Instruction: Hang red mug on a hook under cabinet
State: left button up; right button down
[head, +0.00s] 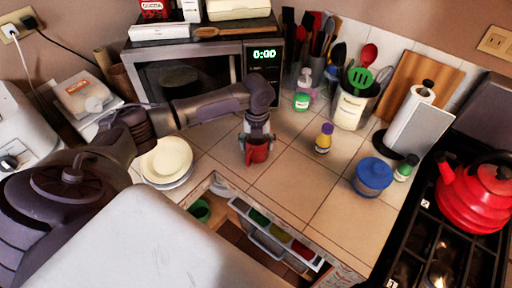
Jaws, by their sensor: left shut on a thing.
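The red mug (257,153) is at the middle of the head view, over the tiled counter. My left gripper (257,138) comes down from above and is shut on the mug, near its top. The arm reaches in from the left, in front of the microwave. I cannot tell whether the mug touches the counter. The mug's handle is not clear. No hook or cabinet underside shows in this view. My right gripper does not show.
A microwave (191,76) stands behind. Stacked plates (167,160) lie left of the mug, small bottles (324,139) and a blue pot (373,176) right. A utensil crock (349,111) stands behind. A red kettle (476,196) sits on the stove. An open drawer (270,243) is in front.

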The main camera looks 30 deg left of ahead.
pick_arm(q)
jog(key=shift+r, duration=0.2)
jog(key=shift+c, duration=0.2)
jog(key=shift+r, duration=0.25)
jog(key=s+d+r+b, duration=0.3)
jog(key=d+r+b, duration=0.1)
jog(key=d+r, duration=0.6)
jog(key=shift+s+d+r, duration=0.15)
jog(key=shift+s+d, duration=0.15)
jog(key=shift+d, duration=0.25)
